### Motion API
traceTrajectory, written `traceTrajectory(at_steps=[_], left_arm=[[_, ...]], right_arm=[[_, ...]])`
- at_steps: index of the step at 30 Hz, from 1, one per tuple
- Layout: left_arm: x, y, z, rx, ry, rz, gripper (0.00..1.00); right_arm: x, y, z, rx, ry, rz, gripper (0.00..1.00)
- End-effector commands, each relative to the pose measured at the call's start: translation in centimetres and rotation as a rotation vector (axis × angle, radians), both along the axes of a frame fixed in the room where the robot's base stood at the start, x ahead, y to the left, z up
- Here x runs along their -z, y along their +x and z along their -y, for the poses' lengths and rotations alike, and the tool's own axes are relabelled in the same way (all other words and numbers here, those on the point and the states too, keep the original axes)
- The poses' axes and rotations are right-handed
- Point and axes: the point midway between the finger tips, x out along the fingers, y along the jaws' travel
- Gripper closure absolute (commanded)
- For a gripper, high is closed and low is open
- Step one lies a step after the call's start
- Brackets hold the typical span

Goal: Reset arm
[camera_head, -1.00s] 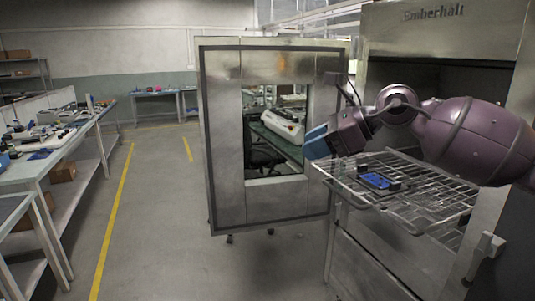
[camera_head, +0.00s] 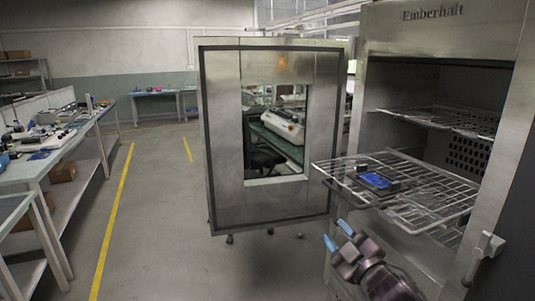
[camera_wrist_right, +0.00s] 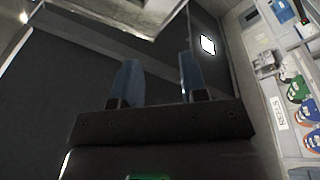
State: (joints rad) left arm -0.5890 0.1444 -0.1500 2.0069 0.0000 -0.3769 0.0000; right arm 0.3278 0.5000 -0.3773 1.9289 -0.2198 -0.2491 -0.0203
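My right gripper (camera_head: 337,235) is at the bottom right of the head view, below and in front of the pulled-out wire rack (camera_head: 425,195). Its two blue fingertips are apart with nothing between them. In the right wrist view the two blue fingers (camera_wrist_right: 158,80) also stand apart and empty, against a dark surface. A blue item in a dark holder (camera_head: 377,181) lies on the rack, clear of the gripper. My left gripper is not in view.
The metal oven (camera_head: 432,40) stands open at the right, with an upper rack (camera_head: 445,120) inside. Its windowed door (camera_head: 222,130) is swung open at the centre. A workbench (camera_head: 75,150) with equipment runs along the left. The floor (camera_head: 160,230) between is clear.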

Motion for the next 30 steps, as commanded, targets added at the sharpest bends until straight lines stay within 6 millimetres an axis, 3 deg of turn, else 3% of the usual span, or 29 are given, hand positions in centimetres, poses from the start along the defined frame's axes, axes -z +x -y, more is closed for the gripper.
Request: traceTrajectory(at_steps=[1,6,15,24,30], left_arm=[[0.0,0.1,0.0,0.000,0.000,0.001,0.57],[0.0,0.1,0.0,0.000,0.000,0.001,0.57],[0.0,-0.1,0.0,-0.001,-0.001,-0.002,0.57],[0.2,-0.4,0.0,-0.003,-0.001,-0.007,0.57],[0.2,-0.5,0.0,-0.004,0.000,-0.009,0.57]], right_arm=[[2.4,-1.0,0.9,0.029,0.058,-0.080,0.60],[9.3,-4.5,3.7,0.123,0.218,-0.300,0.60],[19.6,-13.4,7.9,0.293,0.424,-0.571,0.60],[28.1,-24.7,11.2,0.490,0.515,-0.777,0.60],[30.8,-29.8,11.7,0.553,0.526,-0.864,0.60]])
